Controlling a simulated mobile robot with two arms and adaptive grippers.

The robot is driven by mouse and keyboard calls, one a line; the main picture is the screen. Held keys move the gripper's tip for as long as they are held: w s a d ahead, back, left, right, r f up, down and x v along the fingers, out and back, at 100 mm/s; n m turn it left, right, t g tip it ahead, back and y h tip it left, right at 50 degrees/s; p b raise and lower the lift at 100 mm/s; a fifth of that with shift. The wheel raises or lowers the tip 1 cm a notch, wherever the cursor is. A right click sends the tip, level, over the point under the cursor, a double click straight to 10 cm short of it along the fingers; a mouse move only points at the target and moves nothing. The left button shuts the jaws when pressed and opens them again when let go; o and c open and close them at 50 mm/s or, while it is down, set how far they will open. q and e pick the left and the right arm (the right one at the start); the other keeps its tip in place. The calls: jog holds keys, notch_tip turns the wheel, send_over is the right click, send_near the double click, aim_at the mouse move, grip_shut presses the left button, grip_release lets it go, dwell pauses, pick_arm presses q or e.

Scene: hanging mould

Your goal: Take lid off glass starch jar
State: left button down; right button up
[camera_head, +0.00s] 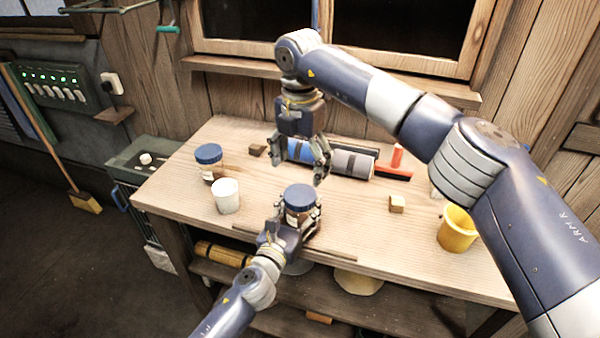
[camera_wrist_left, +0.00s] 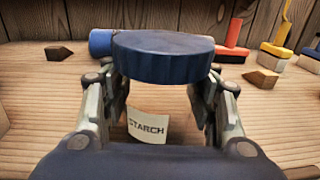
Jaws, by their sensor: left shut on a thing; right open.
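The glass starch jar (camera_head: 297,214) stands upright near the front edge of the wooden table. Its blue lid (camera_head: 300,196) sits on top. In the left wrist view the jar's label (camera_wrist_left: 148,126) reads STARCH, below the blue lid (camera_wrist_left: 163,56). My left gripper (camera_head: 298,217) is shut around the jar body below the lid, with one finger on each side (camera_wrist_left: 160,110). My right gripper (camera_head: 304,172) is open and empty, above the table behind the jar, with its fingers pointing down. It is apart from the lid.
Another blue-lidded jar (camera_head: 209,161) and a white cup (camera_head: 227,196) stand to the left. A wooden block (camera_head: 397,204) and a yellow cup (camera_head: 457,230) are on the right.

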aim_at(300, 194)
jog(key=m, duration=0.5)
jog(key=shift+f, duration=4)
